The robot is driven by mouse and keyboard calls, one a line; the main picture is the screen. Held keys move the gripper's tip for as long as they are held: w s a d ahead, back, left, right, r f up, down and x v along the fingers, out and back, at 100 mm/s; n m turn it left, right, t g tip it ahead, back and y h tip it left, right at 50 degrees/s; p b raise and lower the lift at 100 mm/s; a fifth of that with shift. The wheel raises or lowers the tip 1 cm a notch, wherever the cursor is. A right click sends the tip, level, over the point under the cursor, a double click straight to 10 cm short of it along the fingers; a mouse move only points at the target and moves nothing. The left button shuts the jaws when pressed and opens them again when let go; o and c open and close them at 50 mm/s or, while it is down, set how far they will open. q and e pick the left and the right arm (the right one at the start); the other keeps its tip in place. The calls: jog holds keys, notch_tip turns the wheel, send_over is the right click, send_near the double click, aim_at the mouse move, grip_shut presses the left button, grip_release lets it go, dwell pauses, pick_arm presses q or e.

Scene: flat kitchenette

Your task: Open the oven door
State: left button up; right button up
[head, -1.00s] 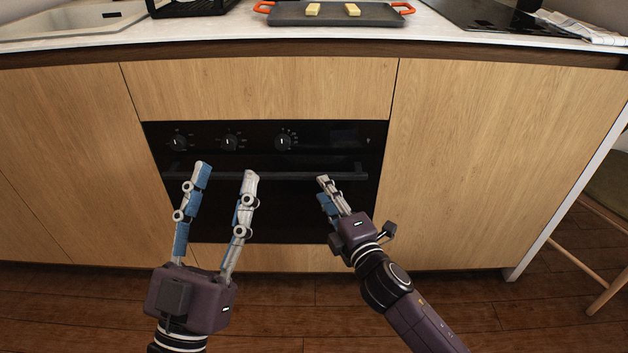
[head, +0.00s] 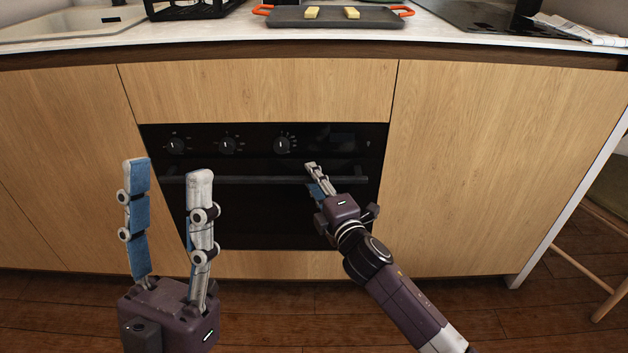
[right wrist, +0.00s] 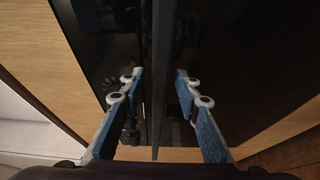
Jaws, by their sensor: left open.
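The black oven (head: 255,140) is built into the wooden cabinet front. Its door (head: 255,220) is closed, with a dark horizontal handle bar (head: 260,180) across its upper part. My right gripper (head: 312,176) is at the right part of the handle. In the right wrist view the handle bar (right wrist: 160,60) runs between the two spread fingers of this gripper (right wrist: 158,76), with a gap visible on both sides. My left gripper (head: 168,168) is open and empty, nearer to me, in front of the oven's left edge and the cabinet beside it.
Oven knobs (head: 228,145) sit above the handle. A chair (head: 590,255) stands at the right. The floor before the oven is clear.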

grip_shut()
jog(key=shift+f, duration=0.1)
